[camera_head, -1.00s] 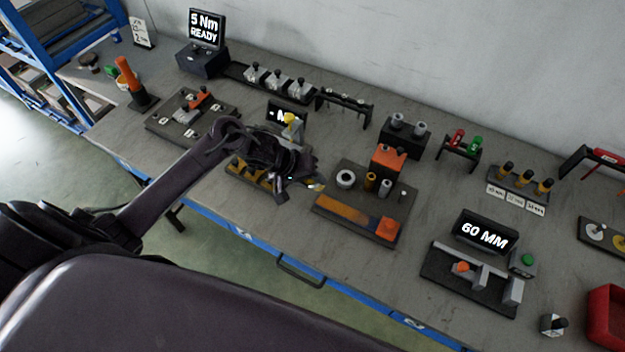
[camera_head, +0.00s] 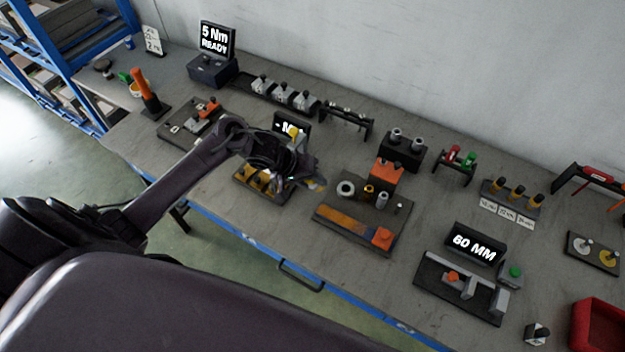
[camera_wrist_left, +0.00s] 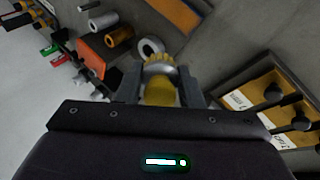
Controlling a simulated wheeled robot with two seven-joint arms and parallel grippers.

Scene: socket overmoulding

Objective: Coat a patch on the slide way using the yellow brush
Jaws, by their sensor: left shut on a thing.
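My left gripper (camera_head: 304,178) is shut on the yellow brush. In the left wrist view, the brush (camera_wrist_left: 160,82) stands out from between the two fingers with its pale bristle end forward. In the head view only its tip shows, just past the fingers. The slide way (camera_head: 345,218) is an amber strip on a dark board, with an orange block at its right end. The gripper is above and beside the far left corner of that board, and the brush looks apart from the strip. The strip also shows at the top of the left wrist view (camera_wrist_left: 182,14). My right gripper is not in view.
On the same board stand a pale ring (camera_head: 346,188) and small cylinders. An orange block (camera_head: 386,170) stands behind them. A tray with yellow-marked slots (camera_head: 250,180) lies under my left arm. A 60 MM gauge (camera_head: 474,247) stands to the right, with bare table between.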

